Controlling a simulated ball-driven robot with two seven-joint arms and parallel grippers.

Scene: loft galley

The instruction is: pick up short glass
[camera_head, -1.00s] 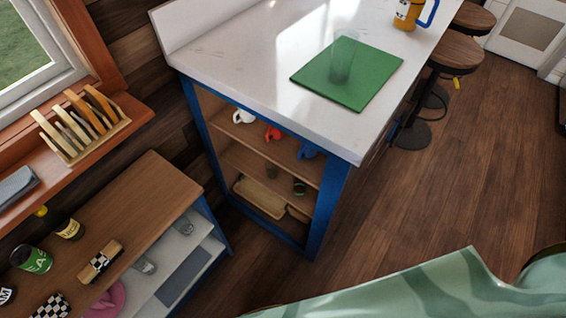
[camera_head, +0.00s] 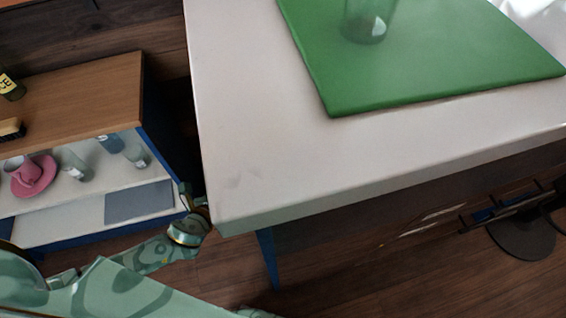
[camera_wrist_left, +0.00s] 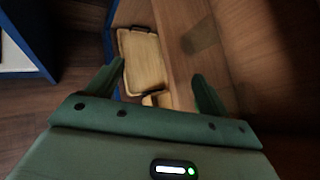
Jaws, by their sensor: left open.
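A clear glass (camera_head: 368,22) stands upright on the green board (camera_head: 430,65) on the white counter; its top is cut off by the picture edge. Other small glasses, one of them this glass (camera_head: 75,165), stand on the shelf of the low cabinet at left. I cannot tell which is the short glass. My left arm reaches in from the lower left, below the counter's near corner. In the left wrist view my left gripper (camera_wrist_left: 158,72) is open and empty, its two fingers apart. It is away from every glass seen. My right gripper is not in view.
The white counter (camera_head: 265,160) has its corner close above my left arm. The left wrist view shows a wooden tray (camera_wrist_left: 142,60) on a shelf. A stool base (camera_head: 522,235) stands at right.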

